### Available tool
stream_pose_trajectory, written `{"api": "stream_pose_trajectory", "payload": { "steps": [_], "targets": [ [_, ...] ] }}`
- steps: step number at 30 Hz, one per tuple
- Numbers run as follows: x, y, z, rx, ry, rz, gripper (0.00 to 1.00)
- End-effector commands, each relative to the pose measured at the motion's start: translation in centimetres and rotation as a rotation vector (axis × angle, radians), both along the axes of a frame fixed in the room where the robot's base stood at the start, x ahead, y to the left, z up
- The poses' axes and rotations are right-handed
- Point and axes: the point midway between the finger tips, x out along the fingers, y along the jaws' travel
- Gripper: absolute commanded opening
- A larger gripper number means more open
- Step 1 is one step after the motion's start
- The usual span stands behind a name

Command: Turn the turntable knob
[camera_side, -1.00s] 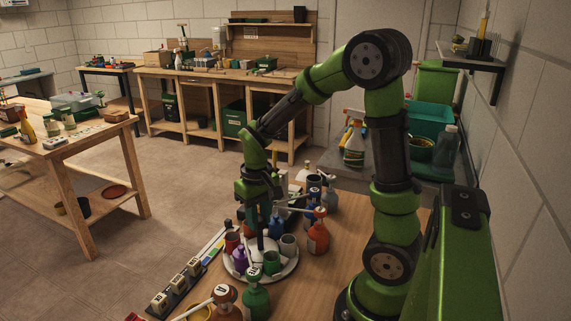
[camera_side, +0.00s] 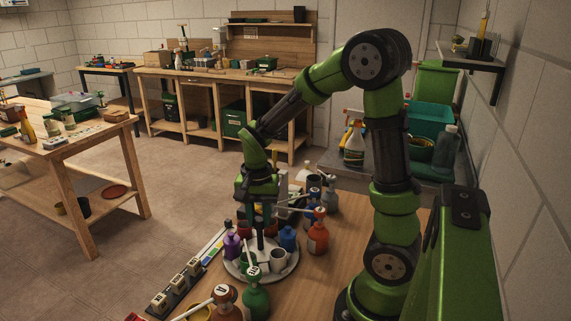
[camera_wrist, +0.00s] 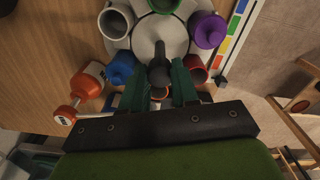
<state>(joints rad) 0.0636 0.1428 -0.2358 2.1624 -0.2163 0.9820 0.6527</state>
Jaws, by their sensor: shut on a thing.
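The round pale turntable (camera_side: 262,273) sits on the wooden bench. Its black upright knob (camera_side: 260,242) stands at the centre and shows in the wrist view (camera_wrist: 158,68). My gripper (camera_side: 259,222) is above the turntable, pointing down, with its green fingers at either side of the knob and shut on it. The turntable carries a purple bottle (camera_wrist: 208,30), a green cup (camera_wrist: 162,5), a grey cup (camera_wrist: 115,20), a blue bottle (camera_wrist: 122,68) and a red cup (camera_wrist: 195,68). The fingers partly hide its back side.
An orange bottle (camera_side: 318,238) stands just right of the turntable, and a green bottle (camera_side: 256,297) stands in front. A rail of labelled blocks (camera_side: 177,286) and a coloured strip (camera_side: 213,243) lie to the left. More bottles stand behind on the right.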

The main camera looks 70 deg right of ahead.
Motion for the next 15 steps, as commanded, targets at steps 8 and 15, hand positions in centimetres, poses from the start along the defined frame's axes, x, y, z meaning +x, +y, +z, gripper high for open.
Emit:
{"api": "stream_pose_trajectory", "payload": {
  "steps": [8,15],
  "targets": [
    [0.1,-0.06,0.06,-0.002,-0.004,-0.062,0.0],
    [0.09,-0.08,0.06,-0.002,-0.004,-0.069,0.0]
  ]
}}
